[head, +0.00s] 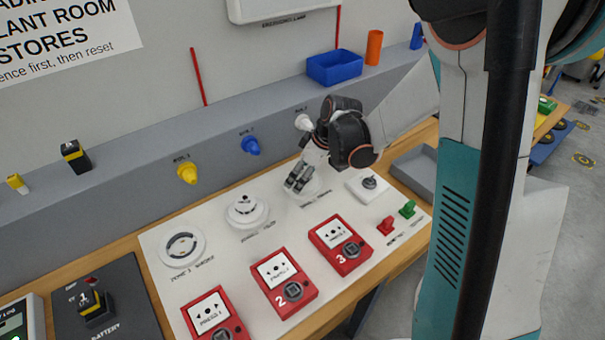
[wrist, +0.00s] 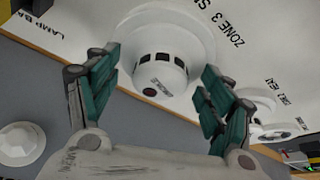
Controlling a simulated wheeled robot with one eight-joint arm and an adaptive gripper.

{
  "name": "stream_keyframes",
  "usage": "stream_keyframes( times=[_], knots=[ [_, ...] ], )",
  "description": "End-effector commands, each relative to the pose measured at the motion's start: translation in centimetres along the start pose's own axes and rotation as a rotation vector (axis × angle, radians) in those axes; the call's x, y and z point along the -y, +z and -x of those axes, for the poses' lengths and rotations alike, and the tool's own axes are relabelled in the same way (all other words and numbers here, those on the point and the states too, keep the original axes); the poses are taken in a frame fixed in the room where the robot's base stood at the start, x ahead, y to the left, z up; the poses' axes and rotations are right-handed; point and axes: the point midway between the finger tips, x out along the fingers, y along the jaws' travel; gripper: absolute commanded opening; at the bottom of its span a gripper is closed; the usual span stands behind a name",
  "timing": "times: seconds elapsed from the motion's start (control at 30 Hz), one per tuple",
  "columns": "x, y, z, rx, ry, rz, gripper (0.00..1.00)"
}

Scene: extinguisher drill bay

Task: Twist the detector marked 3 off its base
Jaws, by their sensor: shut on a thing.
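The detector labelled zone 3 (wrist: 165,70) is a white dome with dark slots on a round white base (wrist: 200,32), at the top middle of the wrist view. The label beside it starts "ZONE 3 S". My gripper (wrist: 158,68) has its two green-padded fingers on either side of the dome and is shut on it. In the head view my gripper (head: 299,180) points down at the white panel (head: 275,232) and hides most of this detector. Only part of its base (head: 314,190) shows there. The detector is still at its base.
Another white detector (head: 246,210) and a round ringed fitting (head: 183,247) lie left along the panel. Red call points, one marked 3 (head: 340,245), line the front. A rotary switch (head: 369,184) stands right. Coloured knobs, one blue (head: 250,146), are on the ledge behind.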

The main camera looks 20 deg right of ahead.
Motion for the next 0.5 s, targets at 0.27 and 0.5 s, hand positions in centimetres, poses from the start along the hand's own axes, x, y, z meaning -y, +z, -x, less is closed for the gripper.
stream_keyframes(
  times=[0.27, 0.5],
  knots=[
    [0.01, 0.0, -0.08, 0.0, -0.01, 0.027, 0.48],
    [-0.04, 0.04, -0.17, 0.001, -0.062, 0.15, 0.48]
  ],
)
